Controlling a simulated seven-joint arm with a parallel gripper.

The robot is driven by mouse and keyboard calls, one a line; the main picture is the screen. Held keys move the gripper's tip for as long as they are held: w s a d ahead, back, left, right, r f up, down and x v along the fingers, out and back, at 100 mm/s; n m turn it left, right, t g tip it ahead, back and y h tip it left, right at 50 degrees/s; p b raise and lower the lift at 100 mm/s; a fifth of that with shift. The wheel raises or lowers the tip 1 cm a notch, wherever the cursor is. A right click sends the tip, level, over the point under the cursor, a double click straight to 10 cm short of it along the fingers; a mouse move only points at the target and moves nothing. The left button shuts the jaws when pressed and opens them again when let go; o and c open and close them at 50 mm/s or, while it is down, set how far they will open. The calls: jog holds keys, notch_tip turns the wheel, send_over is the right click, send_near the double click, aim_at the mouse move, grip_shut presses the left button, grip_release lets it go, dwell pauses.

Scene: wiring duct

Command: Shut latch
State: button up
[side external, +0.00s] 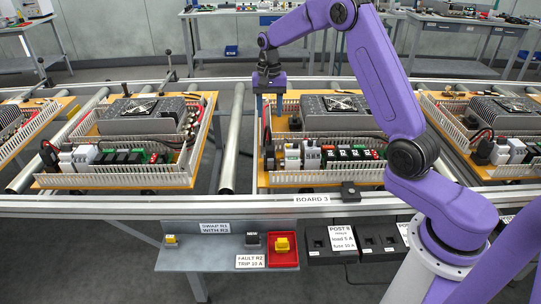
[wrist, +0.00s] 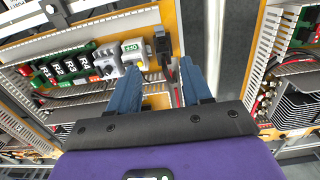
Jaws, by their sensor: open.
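I cannot single out a latch for certain. My gripper (wrist: 158,68) is open, its two blue fingers apart and pointing down at the middle board (side external: 318,181). In the wrist view, a black connector block (wrist: 161,43) with dark and red cables (wrist: 173,85) shows between and beyond the fingertips. A white module marked OFF (wrist: 133,50) stands just left of it. In the side view my gripper (side external: 269,110) is over the left end of this board, behind its row of modules (side external: 312,155). Whether the fingertips touch anything is hard to tell.
White slotted ducts (side external: 325,177) edge the board. A black finned unit (side external: 340,112) stands at its back right. Similar boards lie left (side external: 130,181) and right on the rail frame. A shelf below holds a red tray (side external: 283,262) with a yellow part.

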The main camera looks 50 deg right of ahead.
send_near(270, 159)
jog(key=f, duration=0.8)
jog(key=shift+s+f, duration=0.2)
jog(key=shift+f, duration=0.1)
grip_shut()
